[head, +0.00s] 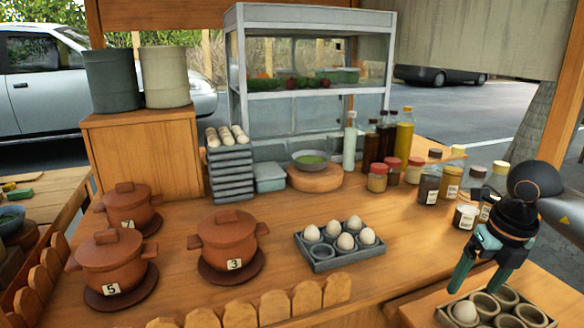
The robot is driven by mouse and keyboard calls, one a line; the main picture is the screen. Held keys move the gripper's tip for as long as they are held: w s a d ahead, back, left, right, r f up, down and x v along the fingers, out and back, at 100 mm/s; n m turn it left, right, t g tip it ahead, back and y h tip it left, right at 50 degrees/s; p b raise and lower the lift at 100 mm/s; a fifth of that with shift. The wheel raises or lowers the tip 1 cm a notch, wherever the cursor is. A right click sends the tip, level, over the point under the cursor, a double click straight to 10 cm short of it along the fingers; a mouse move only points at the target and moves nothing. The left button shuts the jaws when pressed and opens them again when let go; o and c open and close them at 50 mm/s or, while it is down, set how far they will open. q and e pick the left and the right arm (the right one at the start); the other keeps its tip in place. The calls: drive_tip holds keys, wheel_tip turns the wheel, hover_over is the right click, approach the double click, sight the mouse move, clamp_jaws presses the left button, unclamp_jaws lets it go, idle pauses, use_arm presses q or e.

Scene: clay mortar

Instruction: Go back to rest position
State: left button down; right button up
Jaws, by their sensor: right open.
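My right gripper (474,287) comes in from the right edge. It is dark with teal fingers, which point down and stand apart with nothing between them. It hangs above the back left of a cup tray (446,322) at the bottom right, close to a white egg (464,312) in that tray. I cannot tell whether a finger touches the tray. The tray's other visible cups look empty. A grey egg tray (340,260) on the counter holds several white eggs (345,241), and its front left cup is empty. My left gripper is not in view.
Lidded clay pots (229,236) stand on the left of the wooden counter (200,292). Jars (429,187) and bottles (404,135) crowd the back right, close to my right arm. A glass display case (310,70) stands behind. Counter around the egg tray is clear.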

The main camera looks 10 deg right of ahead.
drive_tip(key=s+a+f+n+g+y, duration=0.1)
drive_tip(key=a+f+n+y, duration=0.3)
drive_tip(key=a, duration=0.7)
drive_tip(key=a+f+m+y, duration=0.15)
drive_tip(key=a+y, duration=0.35)
drive_tip(key=a, duration=0.6)
drive_tip(key=a+r+m+t+y, duration=0.3)
drive_tip(key=a+m+t+y, duration=0.2)
drive_tip(key=a+m+y, duration=0.5)
drive_tip(key=w+d+f+m+t+h, duration=0.1)
drive_tip(key=d+f+m+t+h, duration=0.3)
drive_tip(key=f+m+t+h, duration=0.95)
drive_tip(key=s+d+f+m+g+h+p, duration=0.1)
drive_tip(key=s+d+f+m+g+h, duration=0.2)
drive_tip(key=s+f+m+g, duration=1)
use_arm(q)
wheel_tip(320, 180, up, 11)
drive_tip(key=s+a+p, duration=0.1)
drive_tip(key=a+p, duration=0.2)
drive_tip(key=p, duration=1.1)
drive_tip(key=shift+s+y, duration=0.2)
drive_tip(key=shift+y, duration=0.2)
use_arm(e)
wheel_tip(320, 180, up, 9)
drive_tip(key=s+d+n+t, duration=0.1)
drive_tip(key=s+d+t, duration=0.1)
drive_tip(key=d+t, duration=0.1)
drive_tip(key=shift+s+f+n, duration=0.2)
drive_tip(key=shift+n, duration=0.2)
